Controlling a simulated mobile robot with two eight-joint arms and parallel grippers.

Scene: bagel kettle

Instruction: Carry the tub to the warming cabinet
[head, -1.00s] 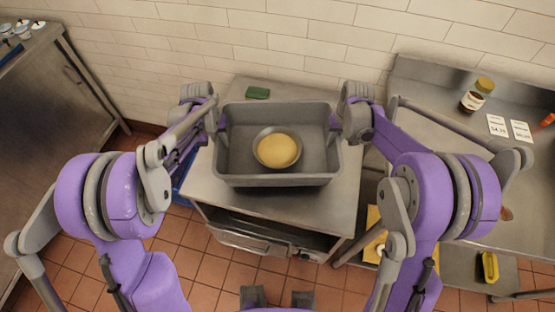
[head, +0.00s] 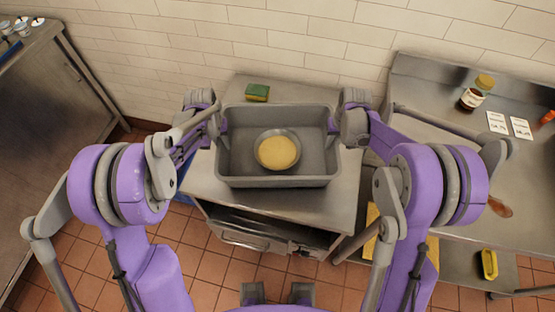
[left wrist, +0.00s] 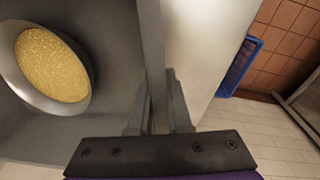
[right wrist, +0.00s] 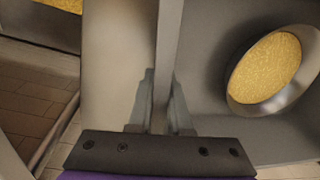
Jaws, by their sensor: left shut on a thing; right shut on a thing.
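The grey tub (head: 277,181) is level over the steel top of the warming cabinet (head: 325,212); I cannot tell whether it touches that top. Inside the tub is a round metal bowl (head: 264,136) of yellow contents, also in the left wrist view (left wrist: 30,92) and the right wrist view (right wrist: 296,98). My left gripper (head: 219,128) is shut on the tub's left wall, and my right gripper (head: 336,127) on its right wall. The wrist views show the left fingers (left wrist: 155,108) and the right fingers (right wrist: 160,108) on either side of a wall.
A green and yellow sponge (head: 257,93) lies behind the tub, near the tiled wall. A steel counter (head: 440,115) with jars and price cards stands at the right. Another steel unit (head: 45,110) stands at the left. A blue container (left wrist: 238,66) is low beside the cabinet.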

